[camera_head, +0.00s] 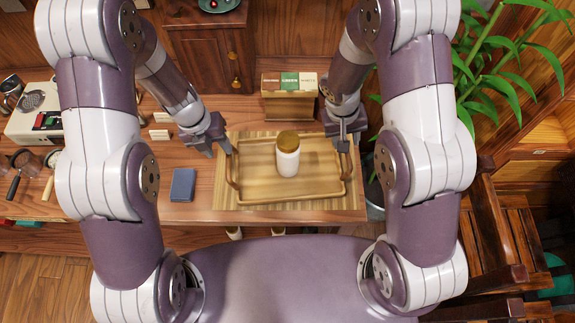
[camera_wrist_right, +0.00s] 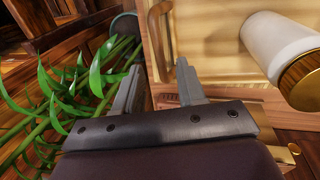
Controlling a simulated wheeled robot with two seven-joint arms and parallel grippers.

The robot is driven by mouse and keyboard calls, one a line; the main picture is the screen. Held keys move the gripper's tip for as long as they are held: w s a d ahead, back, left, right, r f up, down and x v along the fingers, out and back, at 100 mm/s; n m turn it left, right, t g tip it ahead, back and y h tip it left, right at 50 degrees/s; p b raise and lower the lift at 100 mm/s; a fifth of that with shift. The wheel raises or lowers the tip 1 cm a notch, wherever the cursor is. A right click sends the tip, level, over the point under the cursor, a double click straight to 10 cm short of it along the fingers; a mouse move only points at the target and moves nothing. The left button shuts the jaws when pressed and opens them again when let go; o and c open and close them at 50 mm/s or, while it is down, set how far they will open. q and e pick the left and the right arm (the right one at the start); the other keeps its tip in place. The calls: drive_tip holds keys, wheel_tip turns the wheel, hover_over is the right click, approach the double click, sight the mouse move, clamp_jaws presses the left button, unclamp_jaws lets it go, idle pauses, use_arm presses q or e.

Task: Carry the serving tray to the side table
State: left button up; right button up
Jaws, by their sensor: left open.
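The wooden serving tray (camera_head: 262,194) lies flat on a mat on the counter, with an upright handle at each short end. A white jar with a gold-brown lid (camera_head: 288,162) stands upright on it, also seen in the right wrist view (camera_wrist_right: 275,45). My left gripper (camera_head: 221,150) is open at the tray's left handle (camera_head: 232,172). My right gripper (camera_head: 346,142) is above the tray's right end. In the right wrist view its fingers (camera_wrist_right: 158,70) are apart, with the right handle (camera_wrist_right: 158,35) just beyond the tips. No grip on either handle shows.
A small wooden box with labelled cards (camera_head: 290,95) stands behind the tray. A dark blue block (camera_head: 183,185) lies left of it. A leafy plant (camera_head: 500,60) and slatted wooden furniture (camera_head: 515,225) are at the right; I cannot tell if that is the side table.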

sight(228, 160)
use_arm(q)
drive_tip(key=f, duration=0.2)
drive_tip(key=d+f, duration=0.1)
drive_tip(key=f, duration=0.4)
drive_tip(key=shift+w+d+f, duration=0.1)
drive_tip(key=shift+d+f, duration=0.25)
drive_tip(key=shift+d, duration=0.05)
use_arm(e)
drive_tip(key=f, duration=0.2)
drive_tip(key=d+f, duration=0.1)
drive_tip(key=f, duration=0.4)
drive_tip(key=shift+d+f, duration=0.4)
use_arm(q)
clamp_jaws()
use_arm(e)
clamp_jaws()
drive_tip(key=shift+r, duration=0.1)
